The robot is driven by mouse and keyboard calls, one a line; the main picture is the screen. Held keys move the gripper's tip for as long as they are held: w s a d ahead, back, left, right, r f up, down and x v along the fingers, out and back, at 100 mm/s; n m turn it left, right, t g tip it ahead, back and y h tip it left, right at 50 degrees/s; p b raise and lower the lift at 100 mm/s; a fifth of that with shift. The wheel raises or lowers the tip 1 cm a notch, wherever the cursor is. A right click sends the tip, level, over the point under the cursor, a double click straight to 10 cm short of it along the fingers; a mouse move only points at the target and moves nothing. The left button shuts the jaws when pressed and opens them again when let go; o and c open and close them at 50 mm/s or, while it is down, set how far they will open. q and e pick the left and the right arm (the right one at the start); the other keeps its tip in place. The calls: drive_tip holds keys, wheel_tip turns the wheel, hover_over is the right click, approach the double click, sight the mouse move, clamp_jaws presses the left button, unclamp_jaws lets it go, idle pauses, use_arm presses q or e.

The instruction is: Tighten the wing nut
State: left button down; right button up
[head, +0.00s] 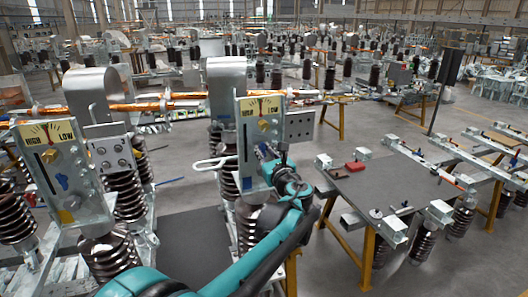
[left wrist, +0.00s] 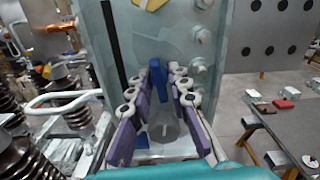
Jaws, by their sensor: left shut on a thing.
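The blue wing nut (left wrist: 156,75) shows in the left wrist view, on the face of a pale metal plate (left wrist: 130,45). My left gripper (left wrist: 164,78) is shut on it, with the purple-lined fingers on either side. The wing nut is hidden there by the gripper. My right gripper is not in view.
A second plate (head: 45,165) with a gauge label and a blue part stands at the left. A white loop handle (head: 214,163) sticks out left of the nearer plate. Ribbed brown insulators (head: 124,195) stand below. A dark-topped table (head: 385,185) with a red block (head: 355,166) is at the right.

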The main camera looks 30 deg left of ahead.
use_arm(q)
drive_tip(key=shift+f, duration=0.15)
drive_tip(key=c, duration=1.5)
unclamp_jaws()
drive_tip(key=shift+o, duration=0.2)
drive_tip(key=v, duration=1.2)
